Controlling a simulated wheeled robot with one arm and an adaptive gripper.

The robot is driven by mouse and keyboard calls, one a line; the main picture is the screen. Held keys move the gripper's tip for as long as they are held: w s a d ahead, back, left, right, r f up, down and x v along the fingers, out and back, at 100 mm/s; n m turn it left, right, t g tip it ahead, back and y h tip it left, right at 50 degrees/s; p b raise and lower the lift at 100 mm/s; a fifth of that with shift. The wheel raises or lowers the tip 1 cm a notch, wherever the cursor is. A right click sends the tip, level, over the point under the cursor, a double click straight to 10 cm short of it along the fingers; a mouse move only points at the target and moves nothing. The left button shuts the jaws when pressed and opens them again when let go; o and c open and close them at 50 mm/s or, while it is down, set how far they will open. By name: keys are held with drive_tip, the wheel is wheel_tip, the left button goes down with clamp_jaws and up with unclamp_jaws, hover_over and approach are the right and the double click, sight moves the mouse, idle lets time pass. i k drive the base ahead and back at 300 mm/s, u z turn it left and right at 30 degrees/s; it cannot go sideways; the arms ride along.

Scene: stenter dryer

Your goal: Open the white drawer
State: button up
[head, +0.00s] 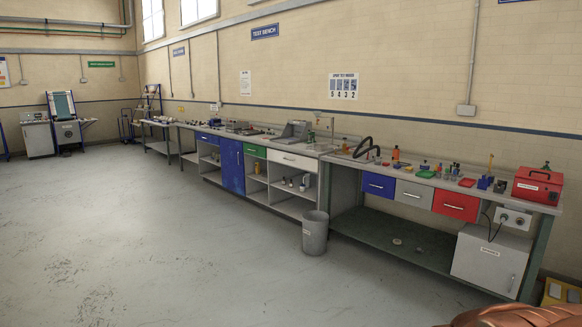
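The white drawer (292,160) is in the long bench along the right wall, under the worktop and left of the sink area. Its front looks flush with the bench, so it appears shut. A small dark handle shows on its face. Open shelves with a few small items are below it. A green drawer (255,151) is just to its left. My gripper is not in view.
A grey bin (315,233) stands on the floor before the bench, right of the white drawer. Blue (379,184), grey (413,194) and red (455,205) drawers are further right. The floor (170,230) in front is wide and clear.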

sight(309, 164)
drive_tip(key=z, duration=0.2)
drive_tip(key=i, duration=1.35)
drive_tip(key=z, duration=0.35)
drive_tip(key=i, duration=2.05)
drive_tip(key=u, duration=0.3)
drive_tip(key=i, duration=2.1)
drive_tip(key=u, duration=1.2)
drive_tip(key=i, duration=1.7)
drive_tip(key=u, duration=0.65)
